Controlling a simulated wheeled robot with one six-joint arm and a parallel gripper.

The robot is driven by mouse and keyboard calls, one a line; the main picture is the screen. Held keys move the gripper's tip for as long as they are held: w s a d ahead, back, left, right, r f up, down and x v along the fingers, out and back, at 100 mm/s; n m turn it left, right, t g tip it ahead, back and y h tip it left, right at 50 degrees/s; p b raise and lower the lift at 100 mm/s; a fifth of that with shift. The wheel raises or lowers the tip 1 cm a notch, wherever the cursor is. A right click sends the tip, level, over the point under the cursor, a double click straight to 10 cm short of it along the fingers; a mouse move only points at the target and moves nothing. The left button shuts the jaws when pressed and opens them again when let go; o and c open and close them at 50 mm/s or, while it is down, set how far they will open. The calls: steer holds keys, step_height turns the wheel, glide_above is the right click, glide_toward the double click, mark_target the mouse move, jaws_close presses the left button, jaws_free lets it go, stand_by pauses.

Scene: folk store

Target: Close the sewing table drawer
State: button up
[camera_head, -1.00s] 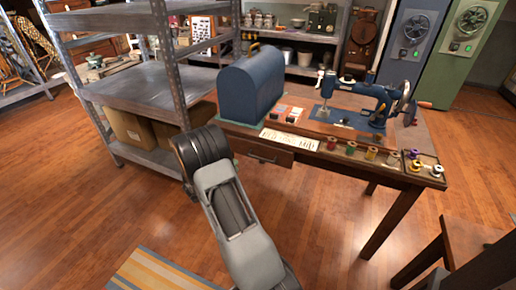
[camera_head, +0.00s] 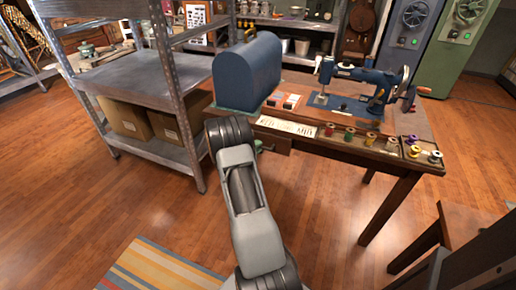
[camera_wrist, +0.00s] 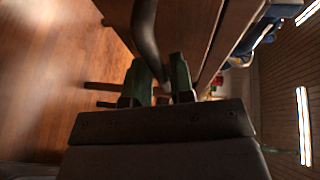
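The wooden sewing table (camera_head: 407,180) stands at the right in the head view. Its drawer front (camera_head: 280,144) is at the left under the tabletop, partly hidden behind my arm. My gripper (camera_head: 262,147) is in front of the drawer; only a bit of its green fingers shows there. In the wrist view my gripper's two green fingers (camera_wrist: 160,72) stand apart. A dark curved bar, seemingly the drawer handle (camera_wrist: 146,35), runs down between them, beside a brown wooden panel (camera_wrist: 190,30). I cannot tell whether the fingers touch the bar, or how far out the drawer is.
A blue sewing machine (camera_head: 345,72), a blue domed case (camera_head: 247,75) and several thread spools (camera_head: 371,138) are on the table. A metal shelf (camera_head: 125,85) stands close at the left. A wooden chair (camera_head: 465,240) is at the lower right. A striped rug (camera_head: 155,268) lies in front.

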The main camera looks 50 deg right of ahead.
steer(key=shift+d, duration=0.5)
steer(key=shift+c, duration=0.3)
jaws_close()
